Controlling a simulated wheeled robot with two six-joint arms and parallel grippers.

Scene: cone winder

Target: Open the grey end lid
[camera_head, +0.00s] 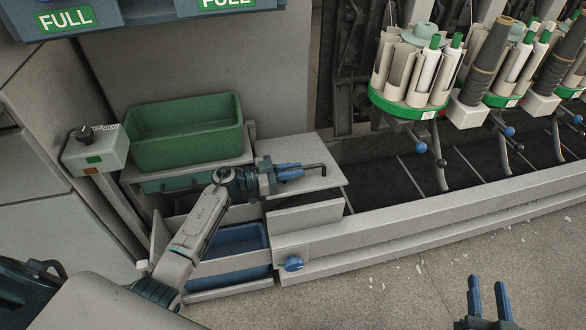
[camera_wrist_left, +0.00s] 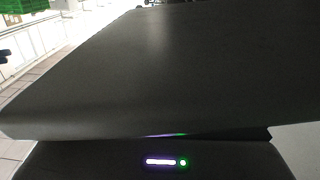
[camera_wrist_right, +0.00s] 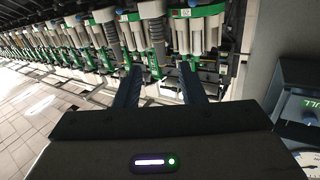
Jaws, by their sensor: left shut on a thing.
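The grey end lid (camera_head: 312,184) is a flat light-grey plate at the end of the machine's long trough, right of the green bin. A black bent handle (camera_head: 319,167) shows over it. My left gripper (camera_head: 290,171) reaches over the lid from the left, its blue fingers shut on the handle. In the left wrist view a broad dark flat surface (camera_wrist_left: 170,75) fills most of the picture and hides the fingers. How far the lid is raised is hard to tell. My right gripper (camera_head: 488,292) is open and empty at the lower right; its spread fingers also show in the right wrist view (camera_wrist_right: 160,85).
A green bin (camera_head: 185,158) stands behind my left arm, with a blue bin (camera_head: 228,252) below. A switch box (camera_head: 95,150) is at the left. A blue knob (camera_head: 292,264) is on the trough front. Green-ringed bobbin holders (camera_head: 405,102) hang above the trough.

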